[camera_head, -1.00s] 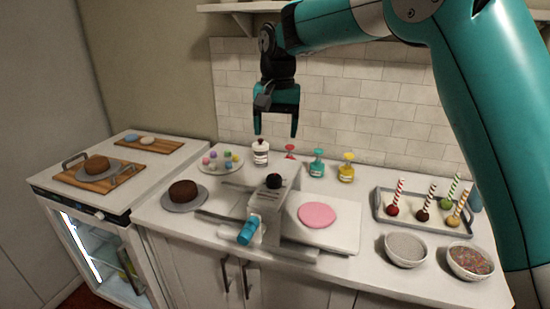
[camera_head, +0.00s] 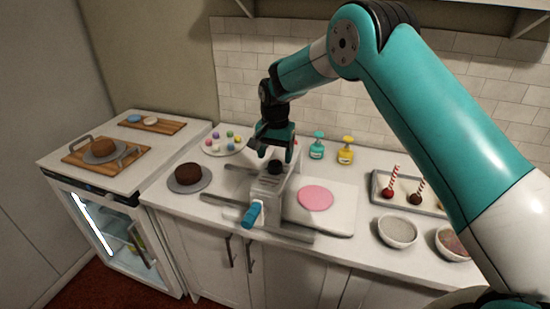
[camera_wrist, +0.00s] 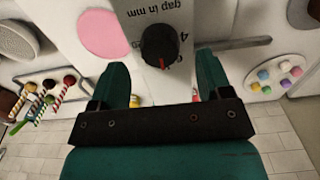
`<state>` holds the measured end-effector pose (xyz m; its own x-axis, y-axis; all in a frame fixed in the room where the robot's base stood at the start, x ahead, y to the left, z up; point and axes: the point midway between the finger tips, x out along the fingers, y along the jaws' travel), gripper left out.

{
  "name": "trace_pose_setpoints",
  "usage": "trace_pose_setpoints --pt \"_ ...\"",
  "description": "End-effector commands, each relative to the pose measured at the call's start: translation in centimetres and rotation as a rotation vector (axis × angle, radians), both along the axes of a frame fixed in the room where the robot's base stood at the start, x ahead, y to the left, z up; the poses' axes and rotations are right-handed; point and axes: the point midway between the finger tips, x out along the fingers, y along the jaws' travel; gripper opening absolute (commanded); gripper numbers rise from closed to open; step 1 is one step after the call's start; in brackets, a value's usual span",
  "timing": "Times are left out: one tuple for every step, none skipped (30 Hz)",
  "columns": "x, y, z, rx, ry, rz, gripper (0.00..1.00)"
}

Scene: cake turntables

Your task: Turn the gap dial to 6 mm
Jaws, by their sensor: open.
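The gap dial is a round black knob (camera_head: 275,167) on top of the grey rolling machine (camera_head: 266,188). In the wrist view the dial (camera_wrist: 159,45) has a red mark on its lower part. The machine's white face (camera_wrist: 150,12) reads "gap in mm", with a 4 beside the knob and a partly hidden figure below it. My gripper (camera_head: 275,152) is open above the dial in the head view. In the wrist view its two green fingers (camera_wrist: 162,78) are apart, with the knob showing between and beyond them. I cannot see any contact.
The blue crank handle (camera_head: 252,214) is at the machine's front. Pink dough (camera_head: 316,198) lies on a white board to the right. Teal (camera_head: 317,146) and yellow (camera_head: 346,151) bottles stand behind.

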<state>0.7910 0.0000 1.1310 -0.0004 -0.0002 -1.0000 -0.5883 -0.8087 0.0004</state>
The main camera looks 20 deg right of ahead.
Motion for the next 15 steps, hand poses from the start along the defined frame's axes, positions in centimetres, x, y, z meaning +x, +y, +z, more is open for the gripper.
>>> trace_pose_setpoints --pt "-0.1 0.0 -0.6 -0.001 0.004 0.0 0.72" --pt "-0.1 0.0 -1.1 -0.001 0.004 0.0 0.72" --pt "-0.1 0.0 -1.7 0.0 0.003 0.0 0.72" --pt "0.0 0.0 -2.0 0.0 0.003 0.0 0.72" --pt "-0.1 0.0 -2.4 0.0 0.003 0.0 0.72" --pt "0.0 0.0 -2.8 0.0 0.002 0.0 0.72" --pt "0.0 0.0 -3.0 0.0 0.001 0.0 0.72" --pt "0.0 0.0 -3.2 0.0 0.0 0.0 0.72" --pt "0.0 0.0 -3.4 0.0 0.0 0.0 0.72" --pt "0.0 0.0 -3.5 0.0 0.0 0.0 0.72" --pt "0.0 0.0 -3.6 0.0 0.0 0.0 0.72" --pt "0.0 0.0 -3.6 0.0 0.0 0.0 0.72" --pt "0.0 0.0 -3.7 0.0 0.0 0.0 0.72" --pt "0.0 0.0 -3.7 0.0 0.0 0.0 0.72" --pt "0.0 0.0 -3.7 0.0 0.0 0.001 0.72"
